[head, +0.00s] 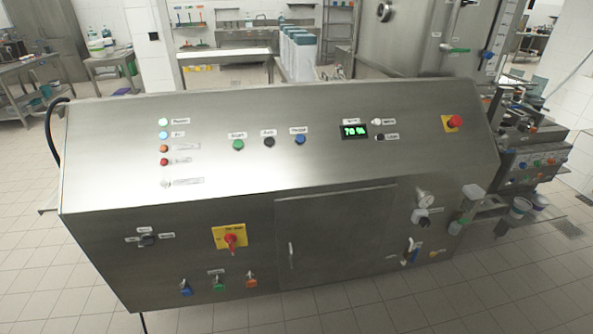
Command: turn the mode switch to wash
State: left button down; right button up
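A dark rotary knob (148,239) sits at the left of the machine's front face, with small labels at its left, top and right. It looks like a mode switch, but the labels are too small to read and I cannot tell which way the knob points. It is on the steel cup filler (200,205), below the sloped control panel. Neither of my grippers shows in the head view, and nothing touches the knob.
A red rotary handle on a yellow plate (230,238) is right of the knob. Blue (186,288), green (219,284) and orange (251,280) controls sit below. A door with a handle (292,256) is farther right. The space before the knob looks clear.

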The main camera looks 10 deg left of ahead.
aim_at(147, 240)
jog(key=z, duration=0.2)
jog(key=k, duration=0.45)
jog(key=u, duration=0.2)
